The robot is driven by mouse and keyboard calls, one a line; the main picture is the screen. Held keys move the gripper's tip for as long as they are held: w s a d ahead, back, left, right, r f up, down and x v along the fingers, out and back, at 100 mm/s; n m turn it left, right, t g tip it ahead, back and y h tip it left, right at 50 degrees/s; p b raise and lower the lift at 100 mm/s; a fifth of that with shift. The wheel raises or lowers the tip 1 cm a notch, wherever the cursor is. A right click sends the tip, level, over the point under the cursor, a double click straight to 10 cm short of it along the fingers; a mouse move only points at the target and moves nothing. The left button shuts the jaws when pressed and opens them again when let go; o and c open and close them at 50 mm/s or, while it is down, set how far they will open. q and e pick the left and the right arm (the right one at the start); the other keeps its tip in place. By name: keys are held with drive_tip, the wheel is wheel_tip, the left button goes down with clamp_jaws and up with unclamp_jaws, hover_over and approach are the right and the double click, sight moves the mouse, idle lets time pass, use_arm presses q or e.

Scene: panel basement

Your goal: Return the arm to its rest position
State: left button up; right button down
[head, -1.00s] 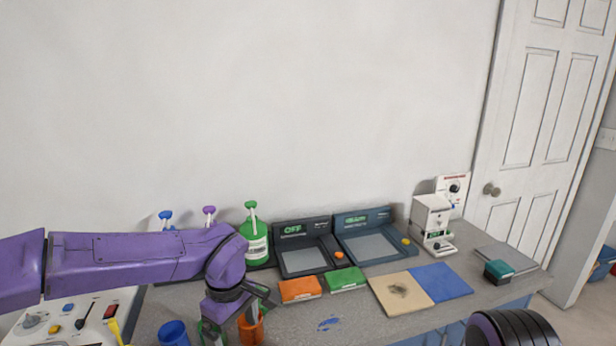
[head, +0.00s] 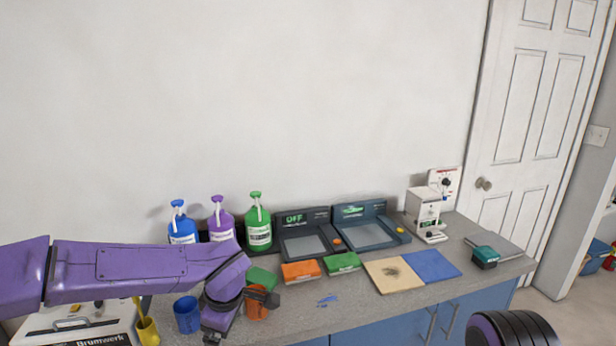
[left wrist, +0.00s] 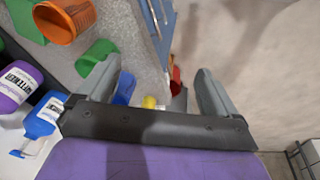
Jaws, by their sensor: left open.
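My left arm comes in from the left in the head view, with its forearm roughly level above the counter. Its wrist bends down near the cups, and its fingers partly overlap the orange cup (head: 257,306) in the picture. In the left wrist view my left gripper (left wrist: 158,85) has its two fingers spread wide, with nothing held between them. The orange cup (left wrist: 62,20) shows at the upper left there, clear of the fingers. My right gripper is not in view.
The counter holds a blue cup (head: 186,315), yellow cup (head: 148,331), pump bottles (head: 258,235), scales (head: 303,243), orange block (head: 301,272), green block (head: 342,263), a tan and blue mat (head: 394,276) and a white machine (head: 427,215). Blue cabinets (head: 412,325) lie below; the wall behind is bare.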

use_arm(q)
drive_tip(key=s+a+f+m+t+y+b, duration=0.1)
drive_tip(key=s+a+f+t+y, duration=0.2)
drive_tip(key=f, duration=0.6)
drive_tip(key=s+a+f+m+t, duration=0.1)
drive_tip(key=s+a+f, duration=0.3)
drive_tip(key=f, duration=0.5)
drive_tip(key=s+a+f+m, duration=0.2)
drive_tip(key=s+f, duration=0.2)
drive_tip(key=s, duration=0.3)
drive_tip(key=s+a+f+m+g+h+b, duration=0.1)
drive_tip(key=s+f, duration=0.3)
drive_tip(key=s, duration=0.4)
drive_tip(key=s+a+f+m+g, duration=0.1)
drive_tip(key=s+a+f+m, duration=0.2)
drive_tip(key=s, duration=0.5)
wheel_tip(320, 180, down, 2)
drive_tip(key=shift+s+a+m+h+b, duration=0.15)
drive_tip(key=shift+a+m+h+b, duration=0.15)
drive_tip(key=shift+m, duration=0.2)
